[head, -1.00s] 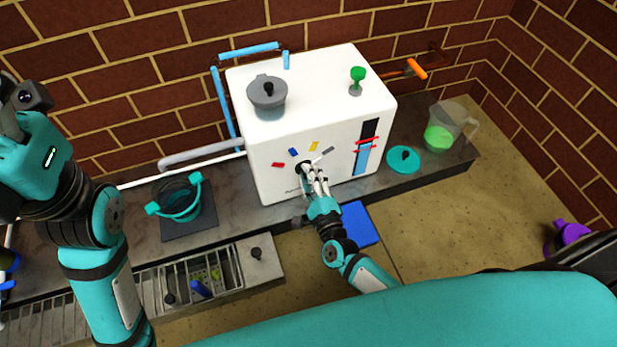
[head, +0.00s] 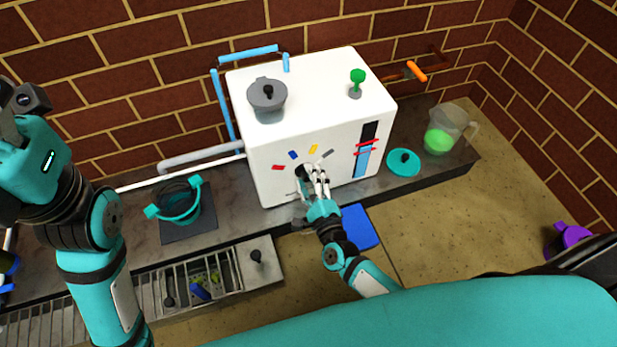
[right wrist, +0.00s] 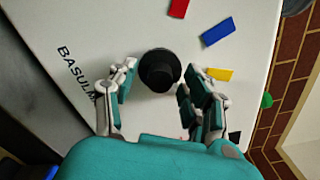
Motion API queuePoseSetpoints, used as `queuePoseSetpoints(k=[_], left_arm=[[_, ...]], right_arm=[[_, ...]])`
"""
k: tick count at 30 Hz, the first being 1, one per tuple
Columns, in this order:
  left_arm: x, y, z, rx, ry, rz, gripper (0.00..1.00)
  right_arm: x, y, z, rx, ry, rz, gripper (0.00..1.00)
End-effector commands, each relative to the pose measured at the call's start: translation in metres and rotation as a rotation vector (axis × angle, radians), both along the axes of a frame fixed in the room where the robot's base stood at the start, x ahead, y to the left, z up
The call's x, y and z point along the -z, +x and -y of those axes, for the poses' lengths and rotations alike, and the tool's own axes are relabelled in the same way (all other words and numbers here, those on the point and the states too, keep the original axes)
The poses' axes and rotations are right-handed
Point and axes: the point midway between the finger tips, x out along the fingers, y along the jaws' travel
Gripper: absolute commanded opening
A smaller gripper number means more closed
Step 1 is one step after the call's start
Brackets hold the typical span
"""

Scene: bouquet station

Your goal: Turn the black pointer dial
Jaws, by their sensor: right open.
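The black dial (head: 303,171) sits on the front face of the white box (head: 275,185), among small coloured marks. In the right wrist view the round black dial (right wrist: 160,70) lies between my fingers. Its pointer direction cannot be made out. My right gripper (head: 315,178) is at the dial; it also shows in the right wrist view (right wrist: 158,78). It is open, with a finger on each side of the dial and gaps visible. My left arm stands at the left of the head view, and its fingers are out of frame.
A grey pot (head: 268,100) and a green knob (head: 357,78) are on top of the box. A teal lid (head: 404,163) and a clear jug (head: 449,124) stand to its right.

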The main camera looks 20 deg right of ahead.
Motion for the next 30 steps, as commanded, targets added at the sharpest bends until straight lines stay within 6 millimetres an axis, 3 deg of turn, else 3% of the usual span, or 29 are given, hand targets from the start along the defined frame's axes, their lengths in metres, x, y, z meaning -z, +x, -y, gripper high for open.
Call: queuePoseSetpoints(k=[5,18,30], left_arm=[[0.000,0.000,0.000,0.000,0.000,0.001,0.66],[-0.001,0.000,0.000,0.000,-0.002,0.004,0.66],[-0.001,0.000,0.000,0.000,-0.002,0.004,0.66]], right_arm=[[-0.012,0.000,-0.001,0.002,0.004,0.001,0.50],[-0.089,0.001,0.000,0.004,0.007,0.003,0.50],[-0.100,0.000,0.000,0.001,0.000,0.001,0.50]])
